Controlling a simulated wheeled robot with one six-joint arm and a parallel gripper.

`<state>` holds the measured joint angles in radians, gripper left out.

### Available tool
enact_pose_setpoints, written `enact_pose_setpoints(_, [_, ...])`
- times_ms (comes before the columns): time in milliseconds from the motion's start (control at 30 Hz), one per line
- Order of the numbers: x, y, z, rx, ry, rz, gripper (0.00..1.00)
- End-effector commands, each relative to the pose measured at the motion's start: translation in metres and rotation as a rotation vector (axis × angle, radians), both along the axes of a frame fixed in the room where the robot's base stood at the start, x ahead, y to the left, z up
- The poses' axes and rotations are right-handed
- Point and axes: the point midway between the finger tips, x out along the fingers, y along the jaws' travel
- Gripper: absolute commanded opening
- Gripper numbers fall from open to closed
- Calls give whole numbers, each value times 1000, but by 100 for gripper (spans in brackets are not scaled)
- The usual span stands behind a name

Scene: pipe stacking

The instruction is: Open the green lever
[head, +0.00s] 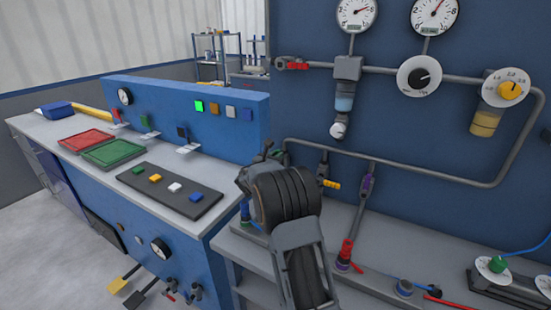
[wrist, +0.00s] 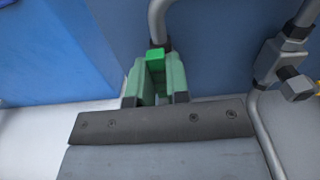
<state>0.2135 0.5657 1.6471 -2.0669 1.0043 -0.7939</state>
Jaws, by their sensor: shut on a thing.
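The green lever (wrist: 155,56) shows in the wrist view between the two fingers of my gripper (wrist: 155,72), at the foot of a grey pipe against the blue panel. The fingers are closed in on its sides. In the head view my gripper (head: 268,153) reaches towards the lower left of the pipe panel. My own wrist and arm hide the green lever there. How far the lever is turned cannot be told.
A yellow-handled valve (head: 331,184) is on a pipe right of my gripper, and a red valve (head: 347,250) stands lower down. A grey pipe (wrist: 262,140) runs close on the right in the wrist view. A blue console (head: 190,115) stands at left.

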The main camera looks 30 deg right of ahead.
Motion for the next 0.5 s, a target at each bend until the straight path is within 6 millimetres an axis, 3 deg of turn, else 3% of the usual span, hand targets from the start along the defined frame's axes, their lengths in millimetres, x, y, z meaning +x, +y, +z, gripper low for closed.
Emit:
enact_pose_setpoints(100, [-1,0,-4,-1,13,0,0])
enact_pose_setpoints(133, [-1,0,-4,-1,13,0,17])
enact_pose_setpoints(367, [0,0,-3,-1,8,0,39])
enact_pose_setpoints(500, [0,1,-2,-1,5,1,42])
